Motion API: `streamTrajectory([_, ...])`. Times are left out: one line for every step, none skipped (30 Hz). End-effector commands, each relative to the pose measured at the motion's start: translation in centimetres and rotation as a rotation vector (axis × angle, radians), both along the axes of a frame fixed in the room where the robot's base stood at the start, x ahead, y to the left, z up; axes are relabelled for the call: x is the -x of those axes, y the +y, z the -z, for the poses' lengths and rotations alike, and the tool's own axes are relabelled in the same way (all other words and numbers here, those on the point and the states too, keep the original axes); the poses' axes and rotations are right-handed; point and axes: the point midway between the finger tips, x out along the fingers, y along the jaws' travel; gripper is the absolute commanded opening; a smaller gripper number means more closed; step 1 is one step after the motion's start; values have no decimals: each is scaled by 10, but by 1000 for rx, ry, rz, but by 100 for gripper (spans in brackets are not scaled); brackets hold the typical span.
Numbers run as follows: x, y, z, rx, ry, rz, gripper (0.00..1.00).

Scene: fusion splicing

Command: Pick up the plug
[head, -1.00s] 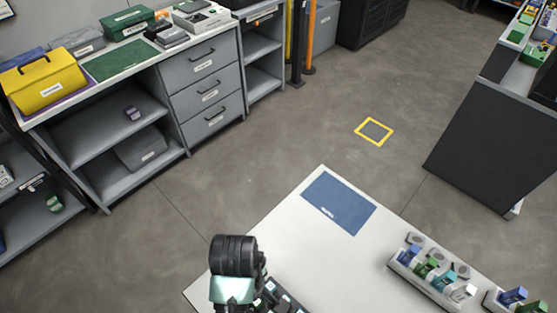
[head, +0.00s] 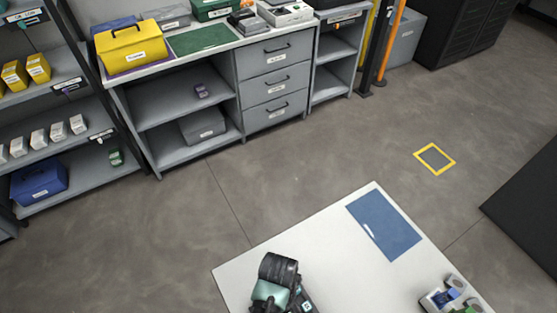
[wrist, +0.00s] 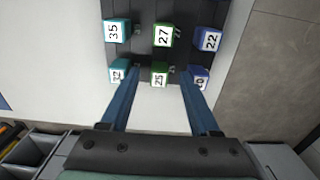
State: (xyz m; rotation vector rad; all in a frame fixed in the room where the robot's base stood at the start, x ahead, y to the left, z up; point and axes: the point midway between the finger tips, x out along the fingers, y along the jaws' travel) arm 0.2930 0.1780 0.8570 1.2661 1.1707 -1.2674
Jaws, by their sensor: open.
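Several small numbered plugs stand in two rows on a dark rack (wrist: 143,45) in the wrist view. The upper row has a teal plug 35 (wrist: 115,31), a green plug 27 (wrist: 163,35) and a blue plug 22 (wrist: 208,40). The lower row has a teal plug (wrist: 118,72), a green plug 25 (wrist: 159,75) and a blue plug (wrist: 199,76), the outer two partly covered by my fingers. My gripper (wrist: 160,88) is open, its two blue fingers spread on either side of plug 25, with nothing held. In the head view my arm hides most of the rack.
The white table (head: 310,240) bears a blue mat (head: 384,225) and a holder with coloured pieces (head: 450,297) at its right. A grey cabinet (head: 275,88) with a yellow case (head: 130,44) stands behind. A yellow floor square (head: 435,159) lies on open floor.

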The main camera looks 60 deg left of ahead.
Motion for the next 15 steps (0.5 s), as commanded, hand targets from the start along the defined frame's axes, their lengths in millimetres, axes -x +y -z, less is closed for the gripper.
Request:
streamTrajectory([0, 0, 6, 1, 1, 0, 62])
streamTrajectory([0, 0, 9, 0, 1, 0, 62])
streamTrajectory([0, 0, 12, 0, 0, 0, 62])
streamTrajectory([0, 0, 14, 0, 0, 0, 62])
streamTrajectory([0, 0, 15, 0, 0, 0, 62])
streamTrajectory([0, 0, 16, -1, -1, 0, 62])
streamTrajectory([-1, 0, 16, -1, -1, 0, 62])
streamTrajectory([-1, 0, 16, -2, -1, 0, 62])
streamTrajectory([-1, 0, 16, -2, -2, 0, 62])
streamTrajectory([-1, 0, 16, -2, -1, 0, 62])
streamTrajectory([-1, 0, 16, -2, -1, 0, 62])
streamTrajectory([-1, 0, 16, -1, -1, 0, 62])
streamTrajectory([0, 0, 16, -1, -1, 0, 57])
streamTrajectory([0, 0, 16, -1, -1, 0, 52])
streamTrajectory([0, 0, 16, -1, -1, 0, 44])
